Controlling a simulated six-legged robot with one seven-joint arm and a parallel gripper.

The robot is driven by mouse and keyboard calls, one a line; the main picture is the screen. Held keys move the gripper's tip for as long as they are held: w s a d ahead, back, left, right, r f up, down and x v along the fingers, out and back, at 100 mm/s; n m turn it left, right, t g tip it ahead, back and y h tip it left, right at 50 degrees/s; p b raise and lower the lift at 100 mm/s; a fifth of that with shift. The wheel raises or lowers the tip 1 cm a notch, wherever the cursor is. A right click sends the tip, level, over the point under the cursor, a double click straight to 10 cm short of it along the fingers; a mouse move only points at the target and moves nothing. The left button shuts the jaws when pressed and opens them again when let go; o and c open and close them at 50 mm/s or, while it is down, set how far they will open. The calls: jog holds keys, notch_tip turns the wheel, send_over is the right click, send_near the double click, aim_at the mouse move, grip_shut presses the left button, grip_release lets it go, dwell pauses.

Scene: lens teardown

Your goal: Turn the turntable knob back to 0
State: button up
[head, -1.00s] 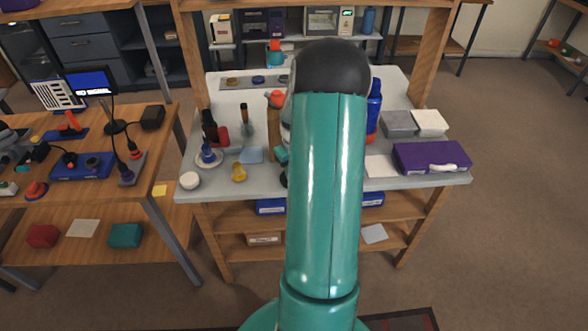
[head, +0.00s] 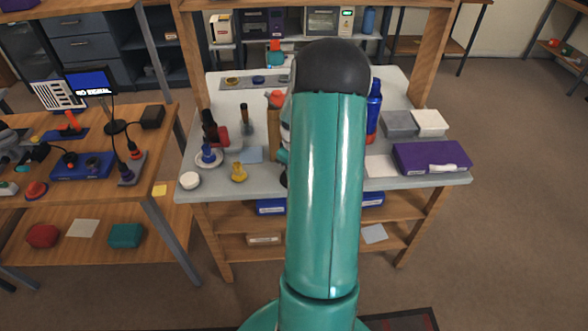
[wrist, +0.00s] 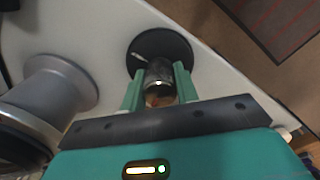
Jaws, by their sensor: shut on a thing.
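In the wrist view a metal, cylindrical knob (wrist: 158,74) stands on a round black disc (wrist: 176,43). A short pale pointer mark lies on the disc, toward the upper left of the knob. My gripper (wrist: 158,86) is shut on the knob, with one green finger on each side of it. I cannot read a scale or a 0 mark on the disc. In the head view my own arm hides the knob and most of the gripper.
A grey spool-shaped part (wrist: 62,88) stands left of the disc in the wrist view. On the grey bench (head: 330,187) are a blue bottle (head: 374,112), a purple case (head: 430,157), a yellow item (head: 238,172) and a white round dish (head: 189,180). The bench's front edge is close.

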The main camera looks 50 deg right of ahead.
jog(key=o, duration=1)
jog(key=shift+c, duration=0.2)
jog(key=shift+r, duration=0.1)
notch_tip(320, 180, up, 14)
jog(key=shift+a, duration=0.1)
jog(key=w+a+r+t+h, duration=0.1)
jog(key=a+r, duration=0.5)
jog(key=a, duration=0.5)
jog(key=w+a+r+t+h, duration=0.15)
jog(key=a+r, duration=0.35)
jog(key=a, duration=0.7)
jog(key=s+a+r+t+y, duration=0.1)
jog(key=s+a, duration=0.4)
jog(key=a, duration=0.4)
jog(key=s+a+r+t+y, duration=0.1)
jog(key=s+a+r+t, duration=0.1)
jog(key=s+a, duration=0.3)
jog(key=a, duration=0.4)
jog(key=shift+n, duration=0.4)
